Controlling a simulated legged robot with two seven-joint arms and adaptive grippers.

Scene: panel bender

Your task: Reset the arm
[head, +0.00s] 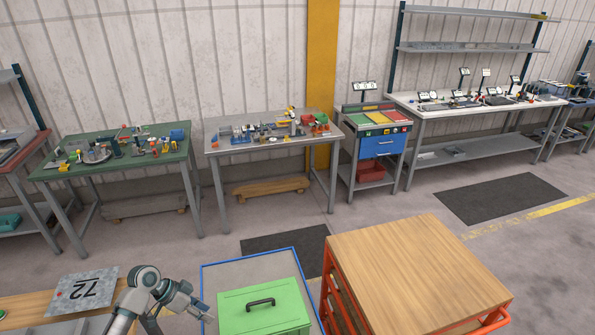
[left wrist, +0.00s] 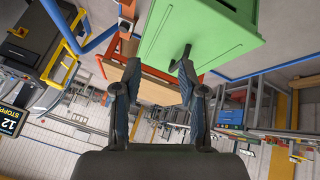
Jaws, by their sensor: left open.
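My left arm comes in from the lower left of the head view, bent at a round grey joint. Its gripper (head: 200,311) is just left of the green box (head: 262,318). In the left wrist view the two dark fingers of the left gripper (left wrist: 157,78) are spread apart with nothing held between them. The green box (left wrist: 215,35) and its black handle (left wrist: 179,57) show beyond the fingertips there. The handle appears close to one fingertip in the picture, and the distance is hard to tell. My right gripper is not in view.
The green box stands on a blue-edged surface (head: 222,275). Right of it is an orange cart with a wooden top (head: 415,265), which is bare.

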